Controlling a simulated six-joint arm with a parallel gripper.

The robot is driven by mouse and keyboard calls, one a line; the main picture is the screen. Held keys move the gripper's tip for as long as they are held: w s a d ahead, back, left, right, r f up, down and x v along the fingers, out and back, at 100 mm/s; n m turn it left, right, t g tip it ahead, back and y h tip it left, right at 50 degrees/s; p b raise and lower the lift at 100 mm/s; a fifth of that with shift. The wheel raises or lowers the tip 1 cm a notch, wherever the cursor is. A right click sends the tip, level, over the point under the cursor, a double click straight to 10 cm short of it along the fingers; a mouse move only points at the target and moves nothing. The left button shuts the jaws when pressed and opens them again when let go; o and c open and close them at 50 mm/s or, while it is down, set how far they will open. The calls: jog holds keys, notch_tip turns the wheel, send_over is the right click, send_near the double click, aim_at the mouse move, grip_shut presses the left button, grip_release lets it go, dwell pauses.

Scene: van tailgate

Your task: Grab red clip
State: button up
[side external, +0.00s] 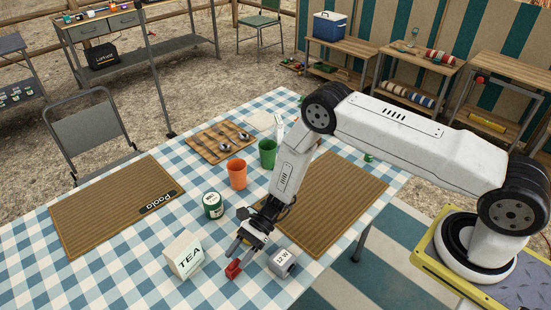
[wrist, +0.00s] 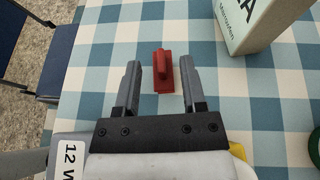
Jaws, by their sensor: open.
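The red clip (side external: 233,269) lies on the blue-and-white checked tablecloth near the front edge of the table. In the wrist view the red clip (wrist: 163,72) lies ahead of and between the two fingers, slightly right of the middle of the gap. My gripper (side external: 238,258) is open and points down toward the table, close to the clip. In the wrist view my gripper (wrist: 160,75) has its grey fingers apart, one on each side of the clip. Nothing is held. I cannot tell the exact height of the fingertips above the cloth.
A white TEA box (side external: 184,255) stands left of the clip; it also shows in the wrist view (wrist: 255,22). A grey block marked 12 W (side external: 283,262) sits close on the right. A green-labelled can (side external: 213,205), orange cup (side external: 237,174) and green cup (side external: 267,153) stand behind.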

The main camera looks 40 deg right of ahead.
aim_at(233, 261)
jog(key=shift+x, duration=2.45)
grip_shut()
